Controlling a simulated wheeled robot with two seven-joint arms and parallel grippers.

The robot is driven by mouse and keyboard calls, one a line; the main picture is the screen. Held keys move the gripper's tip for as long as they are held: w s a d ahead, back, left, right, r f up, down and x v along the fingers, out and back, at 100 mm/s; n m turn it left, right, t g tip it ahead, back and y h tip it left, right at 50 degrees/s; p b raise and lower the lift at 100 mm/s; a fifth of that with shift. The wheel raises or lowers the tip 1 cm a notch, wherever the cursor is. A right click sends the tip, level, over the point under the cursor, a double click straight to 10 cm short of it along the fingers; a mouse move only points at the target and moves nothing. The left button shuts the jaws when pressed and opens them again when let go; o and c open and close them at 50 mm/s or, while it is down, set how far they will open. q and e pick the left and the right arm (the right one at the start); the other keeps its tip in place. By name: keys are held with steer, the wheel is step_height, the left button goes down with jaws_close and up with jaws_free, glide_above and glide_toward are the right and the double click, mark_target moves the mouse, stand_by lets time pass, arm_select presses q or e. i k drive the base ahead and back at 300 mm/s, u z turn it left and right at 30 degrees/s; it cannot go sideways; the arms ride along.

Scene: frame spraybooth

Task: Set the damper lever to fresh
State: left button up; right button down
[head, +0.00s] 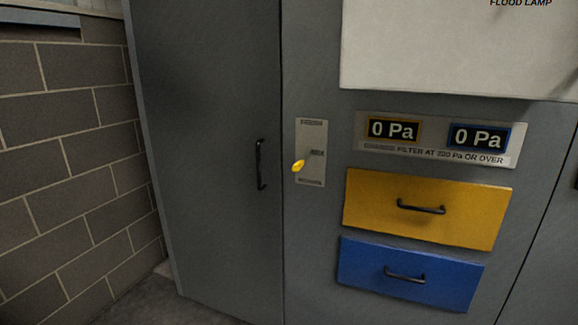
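The damper lever (299,165) has a yellow knob and a short grey stem. It sits on a pale upright plate (312,175) on the grey cabinet front, just right of the tall door. The knob is at the left of the plate, a little below its middle, with the stem running up and right from it. Neither of my grippers shows in the head view.
A tall grey door (215,130) with a black handle (261,165) is left of the lever. Two displays (440,137) read 0 Pa, above a yellow drawer (375,210) and a blue drawer (365,265). A white panel (440,50) is above. A brick wall (70,140) stands left.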

mark_target(297, 166)
steer(key=u, duration=2.55)
steer(key=k, duration=0.65)
steer(key=z, duration=2.3)
